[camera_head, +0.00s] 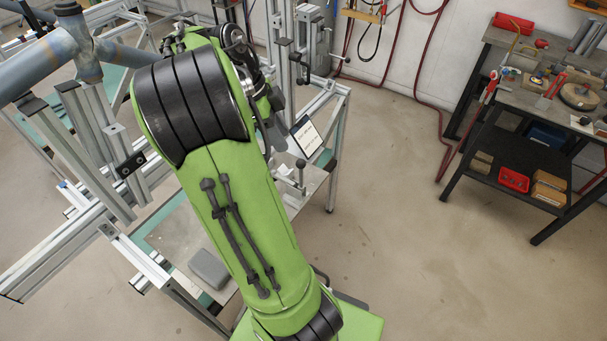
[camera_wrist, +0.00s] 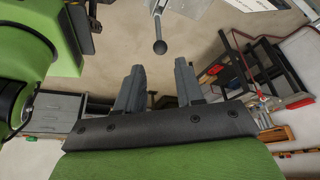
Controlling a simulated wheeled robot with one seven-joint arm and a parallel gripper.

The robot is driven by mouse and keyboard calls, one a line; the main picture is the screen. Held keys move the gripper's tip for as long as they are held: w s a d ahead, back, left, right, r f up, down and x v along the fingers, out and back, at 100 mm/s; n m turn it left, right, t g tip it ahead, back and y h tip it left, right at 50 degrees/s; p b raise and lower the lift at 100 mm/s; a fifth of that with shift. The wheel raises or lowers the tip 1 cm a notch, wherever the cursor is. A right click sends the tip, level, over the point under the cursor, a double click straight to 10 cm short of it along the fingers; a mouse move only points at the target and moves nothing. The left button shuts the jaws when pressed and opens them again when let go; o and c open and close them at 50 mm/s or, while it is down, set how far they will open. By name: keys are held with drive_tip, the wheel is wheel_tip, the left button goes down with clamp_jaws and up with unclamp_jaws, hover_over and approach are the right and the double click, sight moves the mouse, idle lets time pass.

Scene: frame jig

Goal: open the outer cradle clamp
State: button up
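In the wrist view my gripper (camera_wrist: 158,70) shows two dark fingers standing apart with nothing between them. A lever with a dark ball knob (camera_wrist: 160,46) hangs from the top of that view, just beyond the fingertips and apart from them. In the head view a ball-topped lever (camera_head: 301,172) stands on the jig's right side, beside my arm. I cannot tell for sure that this lever belongs to the outer cradle clamp. The blue-grey bicycle-like frame tube (camera_head: 35,65) lies at upper left. My green arm hides much of the jig and most of my gripper in the head view.
The aluminium jig frame (camera_head: 60,245) spreads across the left. A small tablet-like panel (camera_head: 307,137) sits on its right side. A dark workbench (camera_head: 515,105) with tools and bins stands at the right. Red hoses hang on the back wall. The floor (camera_head: 400,240) between is clear.

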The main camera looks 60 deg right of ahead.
sight(301, 175)
drive_tip(key=b+x, duration=0.3)
drive_tip(key=x, duration=1.1)
drive_tip(key=shift+a+f, duration=0.1)
drive_tip(key=shift+f, duration=0.05)
drive_tip(key=shift+w, duration=0.1)
clamp_jaws()
